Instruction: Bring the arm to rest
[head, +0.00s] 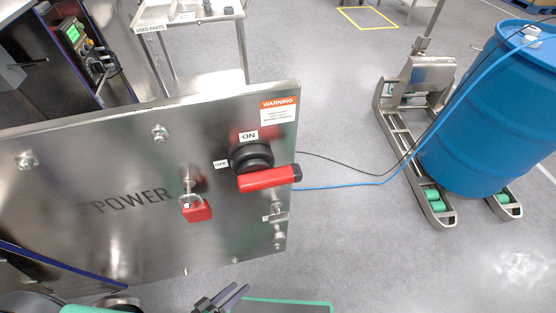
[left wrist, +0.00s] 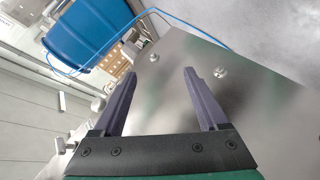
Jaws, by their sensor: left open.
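My left gripper (head: 222,299) shows at the bottom edge of the head view, below the steel power panel (head: 90,150). In the left wrist view its two dark fingers (left wrist: 160,98) are apart with nothing between them, in front of the bolted steel surface (left wrist: 255,110). A small red padlock (head: 196,209) hangs on the panel. The gripper is apart from both. My right gripper is not seen.
A blue drum (head: 490,110) stands on a wheeled lifter (head: 390,140) at the right, with blue and black lines running to the panel. A steel table (head: 190,20) labelled used parts stands behind.

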